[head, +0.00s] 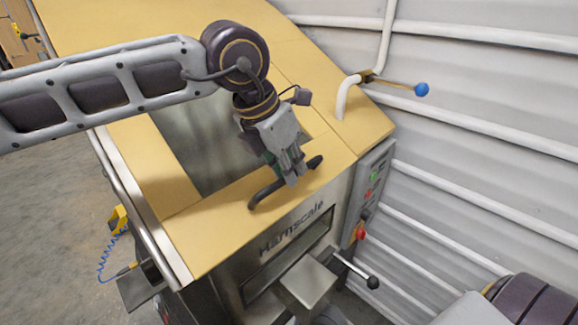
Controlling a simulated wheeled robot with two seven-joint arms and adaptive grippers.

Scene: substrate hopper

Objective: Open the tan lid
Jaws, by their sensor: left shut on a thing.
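The tan lid (222,222) forms the front part of the machine's tan top, with a black bar handle (263,195) near its front edge. My left gripper (292,177) comes down from above and is shut on the handle's middle, which the fingers partly hide. Behind the lid is a dark grey rectangular area (192,140) in the tan top, partly covered by my left arm; I cannot tell its depth. My right gripper is not in view.
A white pipe with a blue-knobbed lever (421,89) rises at the right of the top. A control panel (370,195) and a black-knobbed lever (372,282) are on the front. A ribbed wall (480,120) closes the right side.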

